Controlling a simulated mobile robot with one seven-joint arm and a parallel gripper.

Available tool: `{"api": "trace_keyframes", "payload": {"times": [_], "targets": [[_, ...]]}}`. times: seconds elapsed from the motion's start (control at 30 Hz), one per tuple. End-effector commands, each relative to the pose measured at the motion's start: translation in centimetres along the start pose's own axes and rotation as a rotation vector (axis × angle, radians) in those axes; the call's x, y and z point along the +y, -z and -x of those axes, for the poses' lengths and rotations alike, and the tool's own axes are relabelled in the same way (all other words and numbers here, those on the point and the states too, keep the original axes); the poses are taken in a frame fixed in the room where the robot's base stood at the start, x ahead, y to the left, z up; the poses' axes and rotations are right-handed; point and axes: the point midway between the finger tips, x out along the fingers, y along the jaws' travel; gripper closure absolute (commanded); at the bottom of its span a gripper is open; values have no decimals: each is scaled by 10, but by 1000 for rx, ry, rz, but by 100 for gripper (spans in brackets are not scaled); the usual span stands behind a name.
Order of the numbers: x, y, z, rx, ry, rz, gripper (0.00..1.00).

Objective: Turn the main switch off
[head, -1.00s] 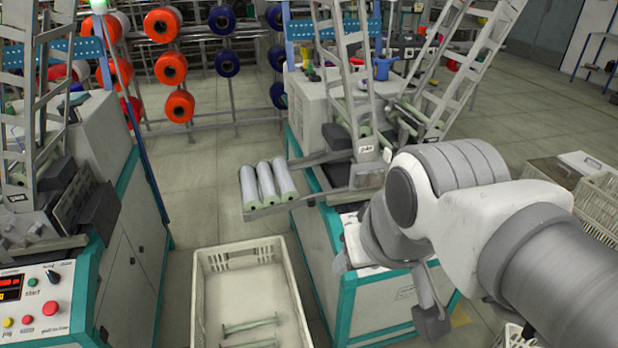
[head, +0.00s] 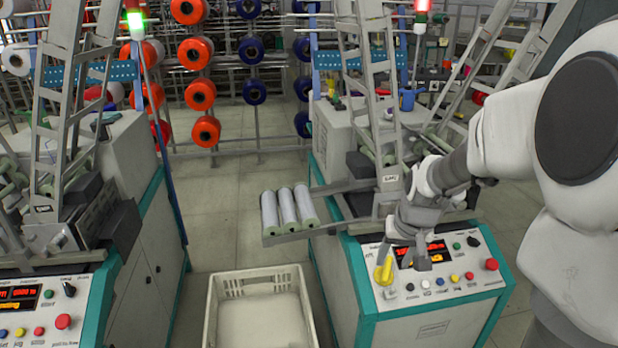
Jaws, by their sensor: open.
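The right machine's control panel (head: 440,283) slopes up to the front, with a lit display (head: 425,252), several coloured buttons and a red mushroom button (head: 491,264). A black rotary knob (head: 473,241), which looks like the main switch, sits at the panel's upper right; its setting is too small to read. My gripper (head: 405,258) is open, pointing down over the left part of the panel, left of the knob and apart from it. It partly hides the display. A yellow piece (head: 383,270) shows beside its left finger; I cannot tell what it is.
The left machine has a similar panel (head: 30,315) with its own black knob (head: 68,288). A cream crate (head: 260,285) stands on the floor between the machines. Grey bobbins (head: 287,208) lie on a tray jutting from the right machine. Its lamp (head: 422,8) is red.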

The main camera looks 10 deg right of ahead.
Motion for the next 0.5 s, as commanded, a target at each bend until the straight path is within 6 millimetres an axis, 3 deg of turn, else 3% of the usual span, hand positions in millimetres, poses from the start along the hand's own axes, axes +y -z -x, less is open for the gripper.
{"api": "trace_keyframes", "payload": {"times": [0.03, 0.2, 0.5], "targets": [[13, 12, -16, 16, 12, -57, 48], [40, 43, -45, 80, 45, -188, 48], [52, 58, -70, 111, 63, -248, 48]]}}
